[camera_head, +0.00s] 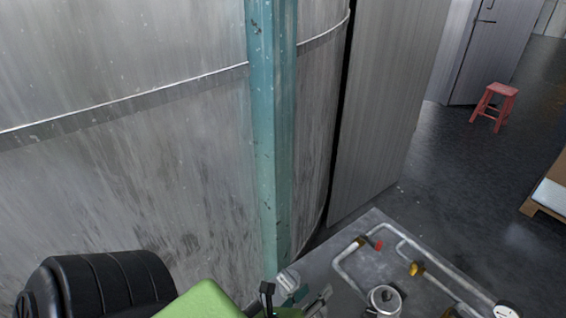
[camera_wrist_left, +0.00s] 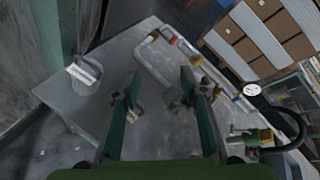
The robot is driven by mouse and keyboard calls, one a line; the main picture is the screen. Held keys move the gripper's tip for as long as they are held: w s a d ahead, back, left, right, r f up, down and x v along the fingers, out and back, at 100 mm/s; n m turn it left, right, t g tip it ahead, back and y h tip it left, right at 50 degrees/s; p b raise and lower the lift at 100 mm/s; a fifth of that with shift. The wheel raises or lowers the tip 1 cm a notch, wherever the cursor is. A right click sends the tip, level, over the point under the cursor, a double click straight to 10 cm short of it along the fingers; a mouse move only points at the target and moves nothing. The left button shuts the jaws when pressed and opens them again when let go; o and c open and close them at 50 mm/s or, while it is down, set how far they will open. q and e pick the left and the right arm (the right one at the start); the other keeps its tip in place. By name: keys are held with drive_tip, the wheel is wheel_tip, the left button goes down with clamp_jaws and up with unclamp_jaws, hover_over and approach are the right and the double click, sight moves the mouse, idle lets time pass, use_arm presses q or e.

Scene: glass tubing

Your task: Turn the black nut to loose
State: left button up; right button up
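My left gripper (camera_wrist_left: 160,80) is open in the left wrist view, its two dark fingers apart with bare tabletop between them. In the head view it shows only partly at the bottom edge, below the teal post. Pipework (camera_head: 350,255) stands on the grey table (camera_wrist_left: 60,98), with a red valve handle (camera_head: 378,245) and a yellow one (camera_head: 415,268). The same pipework (camera_wrist_left: 146,60) is beyond my fingers in the wrist view. Small fittings beside both fingers are partly hidden and blurred. I cannot single out a black nut. My right gripper is not in view.
A teal post (camera_head: 270,130) and a large grey tank (camera_head: 140,160) stand close by the table. A metal vessel (camera_head: 384,299) stands near the pipes. A round gauge (camera_wrist_left: 251,89) and a dark hose (camera_wrist_left: 290,118) are at the right. A red stool (camera_head: 494,105) is far off.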

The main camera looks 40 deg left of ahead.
use_arm(q)
drive_tip(key=s+a+f+n+g+y, duration=0.1)
drive_tip(key=s+a+n+g+y, duration=0.2)
drive_tip(key=n, duration=0.8)
drive_tip(key=s+d+f+n+g+h, duration=0.1)
drive_tip(key=s+d+f+n+g, duration=0.1)
drive_tip(key=f, duration=0.7)
drive_tip(key=s+d+f+n+g+h, duration=0.2)
drive_tip(key=s+f+n+g, duration=0.1)
drive_tip(key=s+f+n, duration=0.2)
drive_tip(key=s+d+f+n+g+h, duration=0.1)
drive_tip(key=s+d+f+n+g, duration=0.1)
drive_tip(key=f+n, duration=0.5)
drive_tip(key=shift+s+f+g+h+p, duration=0.4)
drive_tip(key=shift+s+f+g, duration=0.3)
drive_tip(key=shift+f, duration=2.1)
drive_tip(key=shift+d, duration=0.1)
